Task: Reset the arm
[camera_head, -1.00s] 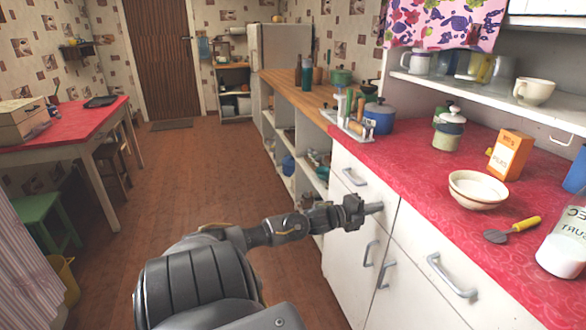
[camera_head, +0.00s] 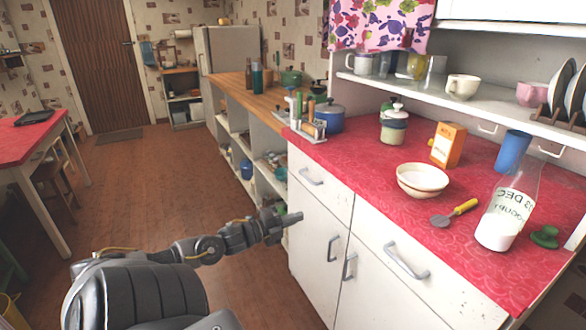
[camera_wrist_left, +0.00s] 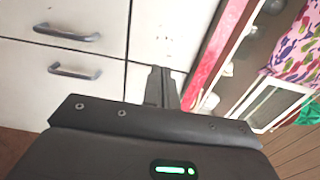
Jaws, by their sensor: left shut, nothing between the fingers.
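My left gripper (camera_head: 289,218) is a dark grey gripper at the end of my arm, which comes in from the lower left in the head view. It is shut and empty, in front of the white cabinet (camera_head: 321,218) and below the edge of the red counter. In the left wrist view the shut fingers (camera_wrist_left: 162,88) point toward the white cabinet doors (camera_wrist_left: 75,35), with two metal handles at the left. My right gripper is not in view.
The red counter (camera_head: 375,175) holds a cream bowl (camera_head: 422,182), a yellow-handled spatula (camera_head: 455,213), an orange box (camera_head: 448,145), a glass bottle (camera_head: 505,213), a blue cup (camera_head: 511,151) and a blue pot (camera_head: 328,118). Metal handles (camera_head: 405,262) stick out from the cabinet. The brown floor (camera_head: 150,190) at left is clear.

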